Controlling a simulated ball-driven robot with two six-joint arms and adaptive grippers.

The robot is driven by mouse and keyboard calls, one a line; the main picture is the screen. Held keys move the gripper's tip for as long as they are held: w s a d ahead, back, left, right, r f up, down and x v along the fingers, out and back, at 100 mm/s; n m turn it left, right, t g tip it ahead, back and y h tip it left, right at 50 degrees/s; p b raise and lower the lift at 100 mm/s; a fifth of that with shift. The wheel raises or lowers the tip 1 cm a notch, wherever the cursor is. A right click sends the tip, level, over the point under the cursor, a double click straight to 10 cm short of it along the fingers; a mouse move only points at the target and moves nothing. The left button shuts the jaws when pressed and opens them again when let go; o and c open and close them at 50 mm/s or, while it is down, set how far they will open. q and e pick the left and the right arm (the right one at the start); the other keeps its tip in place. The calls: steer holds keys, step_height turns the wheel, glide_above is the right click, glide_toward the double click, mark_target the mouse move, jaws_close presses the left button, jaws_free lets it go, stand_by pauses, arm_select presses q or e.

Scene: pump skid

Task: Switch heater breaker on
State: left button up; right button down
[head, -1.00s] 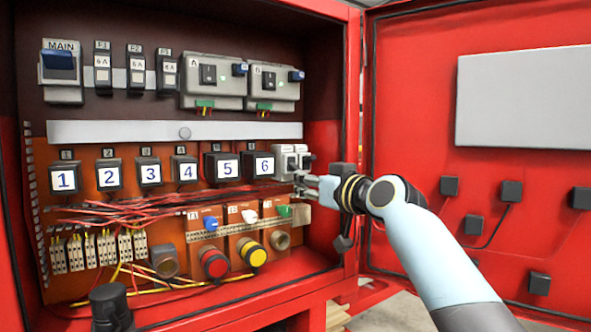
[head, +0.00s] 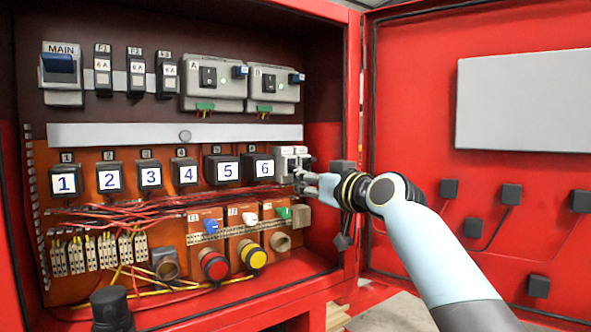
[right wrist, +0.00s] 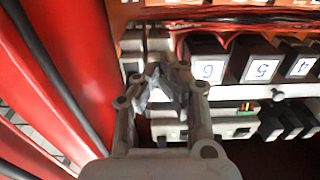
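A pair of small light-grey breakers (head: 284,163) sits at the right end of the middle row, just right of the module marked 6. I cannot read a heater label or tell the lever position. My right gripper (head: 305,178) is at the right edge of this pair, its fingertips at or very near the breaker faces. In the right wrist view the fingertips of the right gripper (right wrist: 165,76) are drawn together, in front of the light-grey breaker housing (right wrist: 131,62). The fingers partly hide the breakers, and contact cannot be told.
The red cabinet's side wall (head: 325,150) is close right of the breakers, and its open door (head: 410,100) stands beyond my arm. Module 6 (head: 258,167) is close on the left.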

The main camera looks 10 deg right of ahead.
steer(key=shift+r+p, duration=0.55)
steer(key=shift+r, duration=0.2)
steer(key=p+v, duration=0.1)
steer(key=v, duration=0.5)
steer(key=shift+s+d+f+p, duration=0.15)
steer(key=shift+s+f+p, duration=0.2)
steer(key=shift+s, duration=0.05)
steer(key=shift+f, duration=0.1)
